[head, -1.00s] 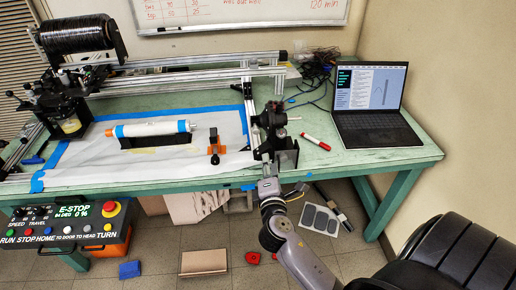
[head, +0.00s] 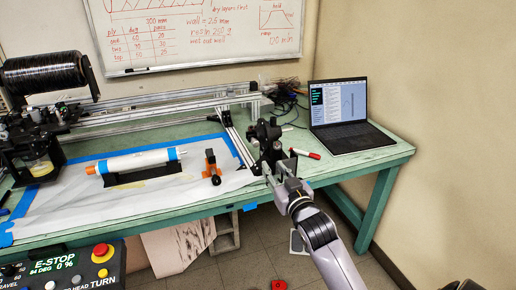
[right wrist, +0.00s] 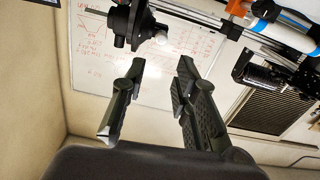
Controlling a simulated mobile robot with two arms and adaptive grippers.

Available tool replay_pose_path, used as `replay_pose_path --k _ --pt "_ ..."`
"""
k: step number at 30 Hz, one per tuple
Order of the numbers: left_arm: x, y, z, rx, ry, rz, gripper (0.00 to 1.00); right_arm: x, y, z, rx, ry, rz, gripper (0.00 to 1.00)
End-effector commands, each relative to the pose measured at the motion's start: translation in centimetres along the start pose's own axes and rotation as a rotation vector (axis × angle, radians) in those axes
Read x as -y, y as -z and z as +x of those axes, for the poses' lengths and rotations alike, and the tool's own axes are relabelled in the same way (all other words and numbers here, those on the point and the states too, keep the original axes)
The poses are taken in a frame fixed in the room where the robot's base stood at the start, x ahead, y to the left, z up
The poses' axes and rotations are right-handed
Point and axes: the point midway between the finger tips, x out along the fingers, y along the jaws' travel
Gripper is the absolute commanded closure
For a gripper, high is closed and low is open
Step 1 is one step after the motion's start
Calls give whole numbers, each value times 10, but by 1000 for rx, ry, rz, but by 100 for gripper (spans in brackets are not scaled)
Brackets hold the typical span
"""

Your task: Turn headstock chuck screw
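The black headstock with its chuck (head: 266,140) stands at the right end of the rail frame on the green bench. My right gripper (head: 279,178) is close in front of the headstock at the bench's front edge. In the right wrist view the two fingers (right wrist: 160,66) are apart with nothing between them, and the headstock lies beyond their tips. Contact is not visible. My left gripper is not in view.
A white tube with blue bands (head: 138,160) rests on a black cradle, left of an orange-and-black stand (head: 211,168). A red marker (head: 305,153) and a laptop (head: 345,115) are right of the headstock. The E-stop control box (head: 62,268) is at lower left.

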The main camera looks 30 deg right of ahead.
Motion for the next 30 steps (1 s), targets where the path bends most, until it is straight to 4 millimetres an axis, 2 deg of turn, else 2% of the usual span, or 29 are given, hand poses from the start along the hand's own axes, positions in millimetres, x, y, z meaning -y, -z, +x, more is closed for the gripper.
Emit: replay_pose_path --k 1,6,16,22,30 --pt "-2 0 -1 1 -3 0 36 0 2 13 -3 -1 -1 72" --pt "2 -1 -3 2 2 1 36 0 1 50 -1 -1 -2 72" --pt "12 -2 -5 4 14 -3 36 0 1 112 1 -1 -4 72" --pt "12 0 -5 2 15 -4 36 0 0 133 1 -1 -4 72" --pt "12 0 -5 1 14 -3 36 0 -1 140 2 0 -4 72"
